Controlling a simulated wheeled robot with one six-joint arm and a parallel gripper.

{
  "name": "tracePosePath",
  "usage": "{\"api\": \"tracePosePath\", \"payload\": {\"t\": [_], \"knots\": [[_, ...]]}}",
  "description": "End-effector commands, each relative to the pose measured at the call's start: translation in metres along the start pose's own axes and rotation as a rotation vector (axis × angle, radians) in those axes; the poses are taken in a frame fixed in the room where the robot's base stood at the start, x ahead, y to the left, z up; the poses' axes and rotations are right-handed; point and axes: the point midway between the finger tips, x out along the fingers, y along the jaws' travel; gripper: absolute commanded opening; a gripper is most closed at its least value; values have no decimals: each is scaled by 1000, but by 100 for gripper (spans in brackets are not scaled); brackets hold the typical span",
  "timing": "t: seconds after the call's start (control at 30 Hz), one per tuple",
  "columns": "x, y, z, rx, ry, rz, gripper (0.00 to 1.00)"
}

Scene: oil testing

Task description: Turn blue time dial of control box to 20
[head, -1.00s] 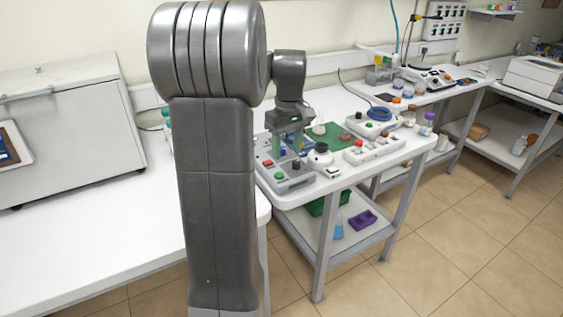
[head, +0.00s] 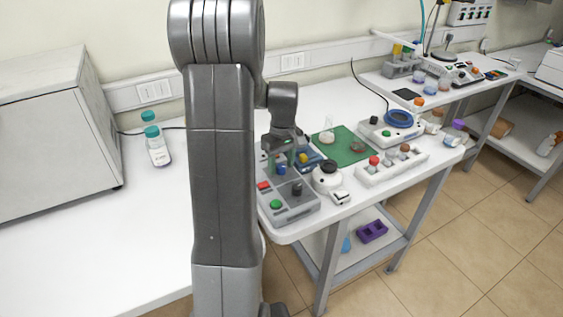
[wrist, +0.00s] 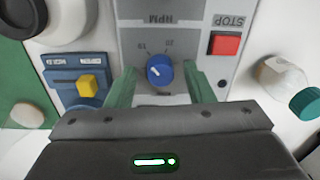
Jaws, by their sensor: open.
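The grey control box (head: 300,210) stands on the white bench in the head view, with a red button, a green button and a black knob. Its blue dial (wrist: 160,71) shows in the wrist view between my gripper's green fingers (wrist: 160,90). The dial's white mark points to the upper left. Small numbers sit above it; the right one looks like 20. My gripper is open, one finger on each side of the dial, with a gap visible on both sides. In the head view my gripper (head: 283,160) is over the box's back part.
A blue device with a yellow knob (wrist: 87,86) is close left of my fingers. The red STOP button (wrist: 225,44) and a teal-capped bottle (wrist: 282,79) are to the right. In the head view a white round-topped device (head: 326,176) and green mat (head: 345,143) are beside the box.

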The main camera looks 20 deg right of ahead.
Motion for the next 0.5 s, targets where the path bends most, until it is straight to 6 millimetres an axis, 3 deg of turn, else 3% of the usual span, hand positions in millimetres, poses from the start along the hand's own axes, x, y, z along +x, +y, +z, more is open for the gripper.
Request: {"api": "tracePosePath", "payload": {"t": [0.1, 0.3, 0.5], "knots": [[0, 0, 0, 0, 0, 0, 44], [0, 0, 0, 0, 0, 0, 5], [0, 0, 0, 7, 0, 0, 3]]}}
